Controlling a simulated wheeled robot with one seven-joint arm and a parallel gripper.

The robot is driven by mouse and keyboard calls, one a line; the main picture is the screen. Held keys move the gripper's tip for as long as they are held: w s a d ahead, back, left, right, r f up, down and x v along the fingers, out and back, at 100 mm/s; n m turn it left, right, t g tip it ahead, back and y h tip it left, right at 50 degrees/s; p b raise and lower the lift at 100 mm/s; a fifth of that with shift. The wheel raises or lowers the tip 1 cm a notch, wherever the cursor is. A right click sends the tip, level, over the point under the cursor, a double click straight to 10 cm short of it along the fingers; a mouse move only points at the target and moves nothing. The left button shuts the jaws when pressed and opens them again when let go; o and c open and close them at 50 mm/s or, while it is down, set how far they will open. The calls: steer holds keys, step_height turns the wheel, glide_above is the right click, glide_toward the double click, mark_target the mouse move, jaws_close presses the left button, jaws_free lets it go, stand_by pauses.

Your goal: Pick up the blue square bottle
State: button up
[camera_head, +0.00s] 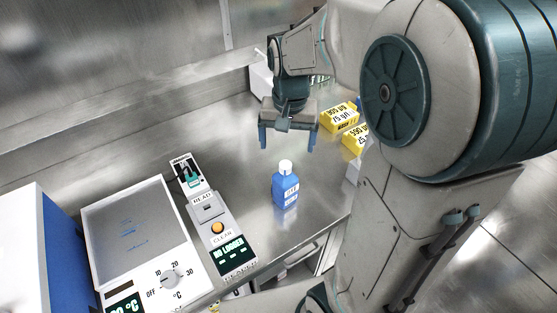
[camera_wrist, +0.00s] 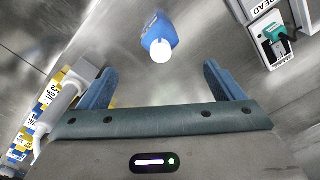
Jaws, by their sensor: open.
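The blue square bottle (camera_head: 285,189) stands upright on the steel bench in the head view, with a white cap and a pale label. It also shows in the wrist view (camera_wrist: 157,32), seen from above, cap toward the camera. My gripper (camera_head: 287,146) is open and empty. In the head view it hangs above the bench, behind the bottle. In the wrist view the fingers of my gripper (camera_wrist: 160,82) are spread wide, and the bottle lies beyond their tips, roughly midway between them. Nothing hides the bottle.
A white hotplate (camera_head: 134,232) and a logger device (camera_head: 213,222) stand left of the bottle. Yellow boxes (camera_head: 340,118) stand behind it on the right. A white object (camera_wrist: 62,101) shows at left in the wrist view. The bench around the bottle is clear.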

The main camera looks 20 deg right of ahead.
mark_target(285, 174)
steer(key=shift+w+f, duration=0.15)
steer(key=shift+w, duration=0.45)
step_height(285, 174, down, 13)
steer(key=shift+d+f+p, duration=0.1)
steer(key=shift+f+p, duration=0.1)
steer(key=shift+p, duration=0.3)
steer(key=c, duration=1.7)
steer(key=shift+o, duration=0.2)
